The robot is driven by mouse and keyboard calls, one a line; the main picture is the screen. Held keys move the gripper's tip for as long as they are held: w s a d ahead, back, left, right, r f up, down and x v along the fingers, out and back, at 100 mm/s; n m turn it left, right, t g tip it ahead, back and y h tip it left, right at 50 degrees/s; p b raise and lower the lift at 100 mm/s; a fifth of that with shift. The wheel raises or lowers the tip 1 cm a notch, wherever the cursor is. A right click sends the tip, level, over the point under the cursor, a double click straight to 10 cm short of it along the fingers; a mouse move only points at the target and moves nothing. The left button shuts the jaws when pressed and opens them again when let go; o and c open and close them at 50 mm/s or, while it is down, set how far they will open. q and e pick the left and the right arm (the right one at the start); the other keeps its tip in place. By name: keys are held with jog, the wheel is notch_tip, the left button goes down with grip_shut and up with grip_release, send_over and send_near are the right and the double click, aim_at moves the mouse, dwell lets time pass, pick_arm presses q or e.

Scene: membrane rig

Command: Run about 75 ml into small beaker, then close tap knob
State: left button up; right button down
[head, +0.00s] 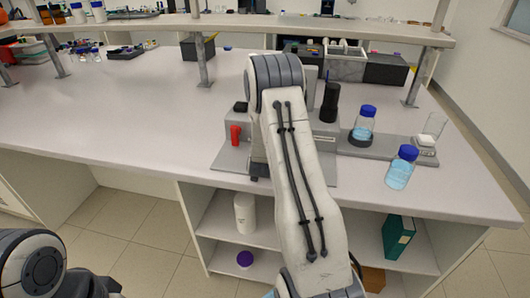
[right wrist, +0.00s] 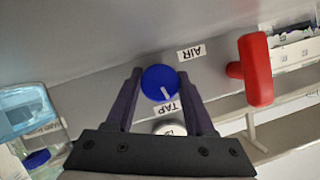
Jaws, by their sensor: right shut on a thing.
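The blue tap knob (right wrist: 160,82) sits on the grey panel beside a TAP label (right wrist: 166,107). My right gripper (right wrist: 158,76) is shut on it, one finger on each side. The knob's white pointer line slants down toward the label. In the head view my right arm hides the knob and this gripper. A small clear glass beaker (head: 435,125) stands at the right on a small white block (head: 425,146); I cannot make out its level. A blue-capped bottle of pale blue liquid (head: 364,123) stands on the rig's black round holder.
A red handle (right wrist: 256,70) is right of the knob, near an AIR label (right wrist: 191,53); it also shows in the head view (head: 235,135). Another blue-capped bottle (head: 401,168) stands near the bench's front edge. A raised shelf (head: 230,22) runs behind.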

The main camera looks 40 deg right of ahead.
jog(key=shift+m+t+y+b, duration=0.3)
jog(key=shift+m+t+b, duration=0.45)
jog(key=shift+b, duration=0.9)
jog(key=c, duration=0.5)
grip_release()
jog(key=b+v, duration=0.1)
jog(key=v, duration=0.9)
jog(key=shift+s+a+r+b, duration=0.15)
jog(key=shift+b, duration=0.2)
jog(key=shift+g, duration=0.25)
